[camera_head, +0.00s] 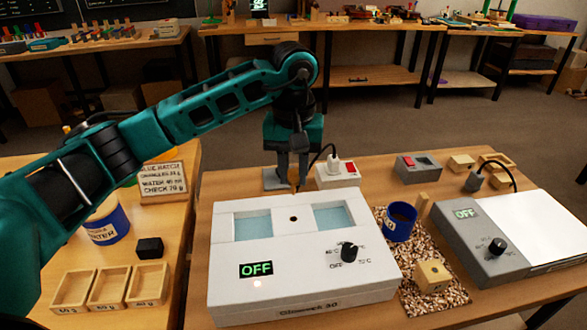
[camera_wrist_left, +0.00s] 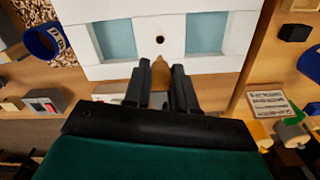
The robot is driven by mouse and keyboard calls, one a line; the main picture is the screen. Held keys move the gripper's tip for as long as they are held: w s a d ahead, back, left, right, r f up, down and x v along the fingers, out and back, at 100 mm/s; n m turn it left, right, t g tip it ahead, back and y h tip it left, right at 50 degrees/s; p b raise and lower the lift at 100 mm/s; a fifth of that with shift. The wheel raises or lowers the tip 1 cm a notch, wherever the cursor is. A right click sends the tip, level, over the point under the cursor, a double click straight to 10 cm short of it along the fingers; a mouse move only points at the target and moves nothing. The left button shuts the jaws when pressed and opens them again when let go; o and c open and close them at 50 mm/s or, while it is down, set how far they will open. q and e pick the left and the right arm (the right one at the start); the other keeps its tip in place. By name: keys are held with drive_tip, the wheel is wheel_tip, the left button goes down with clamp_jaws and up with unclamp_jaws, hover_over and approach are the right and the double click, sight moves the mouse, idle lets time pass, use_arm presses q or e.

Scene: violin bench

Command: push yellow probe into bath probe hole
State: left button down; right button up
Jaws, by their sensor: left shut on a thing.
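The white bath (camera_head: 300,290) stands on the table with two blue water windows and a small dark probe hole (camera_head: 293,218) between them. Its display reads OFF. My left gripper (camera_head: 293,180) is behind the bath's back edge, fingers pointing down. It is shut on the yellow probe (camera_wrist_left: 160,75), which looks brownish-yellow and pointed. In the left wrist view the probe tip lies short of the probe hole (camera_wrist_left: 159,40), roughly in line with it. The probe is apart from the hole. Its upper part is hidden between the fingers. My right gripper is not in view.
A blue cup (camera_head: 400,222) and a wooden block (camera_head: 432,276) sit on a speckled mat right of the bath. A grey hotplate unit (camera_head: 480,265) stands further right. A white socket box (camera_head: 337,175) stands close behind the bath. Wooden trays (camera_head: 108,288) lie left.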

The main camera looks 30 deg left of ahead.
sight(293, 192)
use_arm(q)
wheel_tip(293, 192, down, 5)
drive_tip(key=b, duration=0.4)
drive_tip(key=shift+r, duration=0.2)
drive_tip(key=shift+f, duration=0.35)
drive_tip(key=shift+f+b, duration=0.2)
drive_tip(key=shift+b, duration=0.2)
idle(0.4)
drive_tip(key=shift+b, duration=0.4)
idle(0.4)
drive_tip(key=shift+f+b, duration=1.6)
drive_tip(key=shift+f, duration=0.55)
